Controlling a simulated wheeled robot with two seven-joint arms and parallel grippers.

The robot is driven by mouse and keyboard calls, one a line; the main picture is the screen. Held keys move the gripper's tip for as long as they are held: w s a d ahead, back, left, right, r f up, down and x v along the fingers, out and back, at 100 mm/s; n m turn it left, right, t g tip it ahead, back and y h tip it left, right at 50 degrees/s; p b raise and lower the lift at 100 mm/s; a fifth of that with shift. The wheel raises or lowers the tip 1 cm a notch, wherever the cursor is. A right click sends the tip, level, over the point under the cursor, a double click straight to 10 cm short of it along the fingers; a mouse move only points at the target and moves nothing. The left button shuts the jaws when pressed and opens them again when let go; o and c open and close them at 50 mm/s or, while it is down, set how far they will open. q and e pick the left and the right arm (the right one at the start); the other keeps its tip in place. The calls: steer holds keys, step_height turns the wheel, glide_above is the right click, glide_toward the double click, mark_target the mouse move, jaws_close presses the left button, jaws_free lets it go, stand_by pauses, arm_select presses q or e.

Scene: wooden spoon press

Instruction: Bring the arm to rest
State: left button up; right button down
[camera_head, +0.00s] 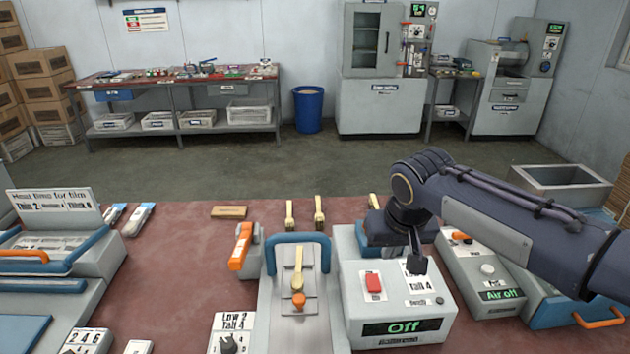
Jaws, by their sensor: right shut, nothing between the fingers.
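My right arm comes in from the right, and its gripper (417,264) points down over the grey control box (350,305), close to the box's white label. The gripper is shut and empty; I cannot tell whether its tip touches the box. The box has a red button (373,283) and a green display reading "Off" (404,327). To its left is the press bed (268,325) with a blue frame (298,238), where a wooden spoon (298,262) lies behind an orange knob (299,300). My left gripper is not in view.
An orange handle (240,246) stands left of the press. Two more spoons (319,212) (290,215) lie behind it. A second control box (480,268) reading "Air off" and an open grey bin (560,185) are at right. The red tabletop (180,270) is clear at centre left.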

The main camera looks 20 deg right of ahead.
steer(key=s+a+f+t+y, duration=0.1)
steer(key=s+a+f+y, duration=0.1)
steer(key=s, duration=0.7)
steer(key=s+a+f+n+y, duration=0.1)
steer(key=s+a+f+y, duration=0.1)
steer(key=s+a+f, duration=0.3)
steer(key=s+f, duration=0.1)
steer(key=s, duration=0.3)
steer(key=shift+t+y, duration=0.4)
steer(key=shift+r, duration=0.1)
